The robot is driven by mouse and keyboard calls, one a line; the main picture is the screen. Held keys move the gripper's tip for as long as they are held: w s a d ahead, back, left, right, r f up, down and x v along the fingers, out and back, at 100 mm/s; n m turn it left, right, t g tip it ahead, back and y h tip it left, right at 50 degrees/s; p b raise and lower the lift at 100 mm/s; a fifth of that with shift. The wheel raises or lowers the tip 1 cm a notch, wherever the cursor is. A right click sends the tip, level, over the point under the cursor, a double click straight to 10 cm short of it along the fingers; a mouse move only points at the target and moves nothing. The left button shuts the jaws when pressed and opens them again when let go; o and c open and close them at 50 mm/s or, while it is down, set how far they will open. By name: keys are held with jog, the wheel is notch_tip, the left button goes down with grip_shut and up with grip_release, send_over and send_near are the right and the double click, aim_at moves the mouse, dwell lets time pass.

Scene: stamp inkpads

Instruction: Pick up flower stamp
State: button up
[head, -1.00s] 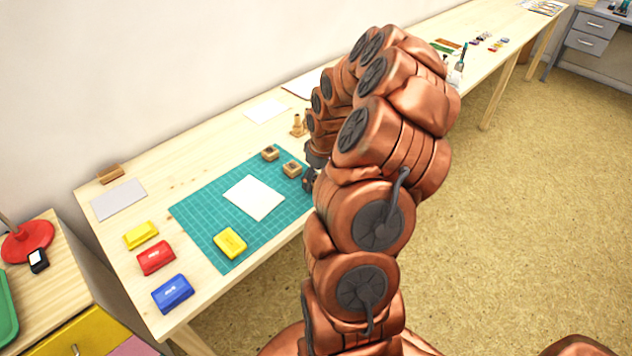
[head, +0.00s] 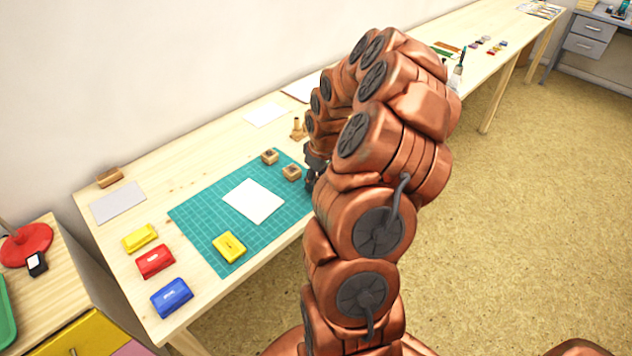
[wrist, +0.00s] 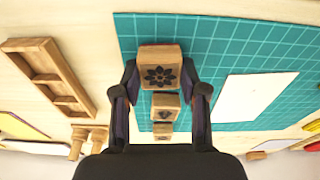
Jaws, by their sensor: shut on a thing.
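The flower stamp (wrist: 160,77) is a wooden block with a dark flower on its top face, seen in the wrist view. My gripper (wrist: 160,72) is shut on it, with one dark finger on its left side and one on its right. The stamp is over the green cutting mat (wrist: 200,30); I cannot tell whether it touches the mat. In the head view my gripper (head: 311,183) is at the mat's right edge, and the flower stamp is hidden there by my arm.
Two other wooden stamps (wrist: 165,107) (wrist: 163,131) stand in line with the held one. White paper (head: 253,201) and a yellow inkpad (head: 229,246) lie on the mat. Red (head: 155,261), blue (head: 171,297) and yellow pads sit left. A wooden compartment tray (wrist: 52,78) lies beside the mat.

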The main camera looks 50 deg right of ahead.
jog(key=shift+r+b, duration=0.4)
jog(key=shift+r, duration=1.05)
jog(key=s+a+b, duration=0.1)
jog(key=s+a, duration=0.1)
jog(key=a, duration=0.3)
jog(key=s+a+r+b, duration=0.1)
jog(key=s+a, duration=0.1)
jog(key=a, duration=0.3)
jog(key=s+a+b, duration=0.1)
jog(key=s+a, duration=0.1)
jog(key=a, duration=0.2)
jog(key=shift+s+a+r, duration=0.1)
jog(key=shift+a+r, duration=0.15)
jog(key=shift+a, duration=0.15)
